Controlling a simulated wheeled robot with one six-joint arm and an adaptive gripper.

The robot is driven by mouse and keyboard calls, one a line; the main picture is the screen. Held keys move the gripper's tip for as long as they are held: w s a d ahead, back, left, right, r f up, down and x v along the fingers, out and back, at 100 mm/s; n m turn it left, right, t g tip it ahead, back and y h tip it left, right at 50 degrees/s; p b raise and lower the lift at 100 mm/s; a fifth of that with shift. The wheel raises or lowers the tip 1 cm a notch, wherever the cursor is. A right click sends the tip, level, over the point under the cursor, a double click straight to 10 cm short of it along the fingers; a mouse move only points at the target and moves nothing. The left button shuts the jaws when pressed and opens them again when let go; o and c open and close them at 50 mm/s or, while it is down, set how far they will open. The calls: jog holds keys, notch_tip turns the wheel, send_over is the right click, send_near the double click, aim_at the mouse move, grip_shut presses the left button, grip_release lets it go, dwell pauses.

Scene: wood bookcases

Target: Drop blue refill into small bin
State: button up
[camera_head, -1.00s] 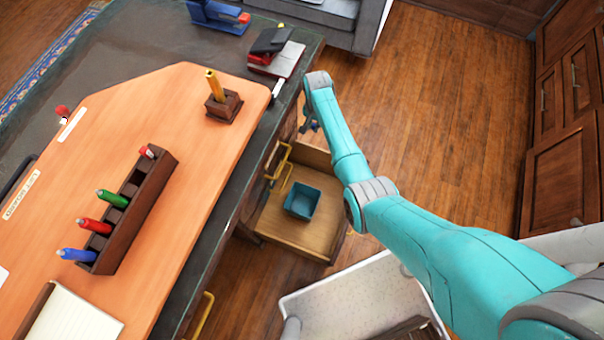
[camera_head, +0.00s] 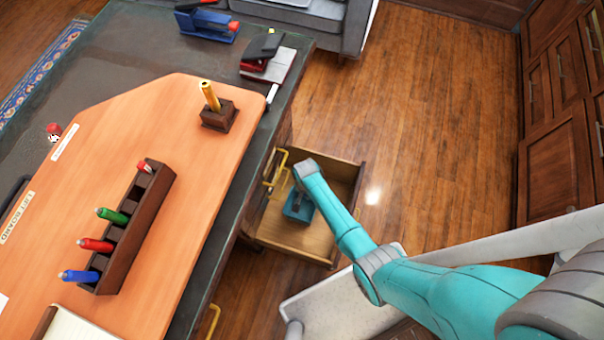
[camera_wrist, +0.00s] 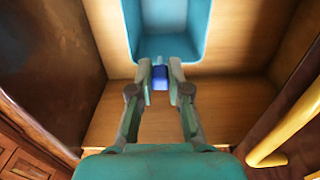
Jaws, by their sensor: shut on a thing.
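My gripper (camera_wrist: 160,76) is shut on the blue refill (camera_wrist: 160,78), a small blue piece between its fingertips in the wrist view. The small bin (camera_wrist: 168,48) is teal and open-topped, and it stands inside an open wooden drawer (camera_wrist: 220,105). In the wrist view the fingertips and refill overlap the bin's near edge; how high they are above it I cannot tell. In the head view my arm's end is over the bin (camera_head: 297,208) and hides part of it. My gripper and the refill are mostly hidden there.
The drawer has a yellow handle (camera_wrist: 285,135) at the right in the wrist view. The desk (camera_head: 190,250) stands left of the drawer. On its board is a dark pen rack (camera_head: 135,225) with several pens. Open floor (camera_head: 440,120) lies to the right.

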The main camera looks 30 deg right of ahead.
jog(key=shift+f, duration=2.15)
jog(key=o, duration=0.8)
jog(key=shift+o, duration=0.2)
jog(key=shift+r, duration=0.15)
notch_tip(320, 180, up, 12)
jog(key=shift+f, duration=0.15)
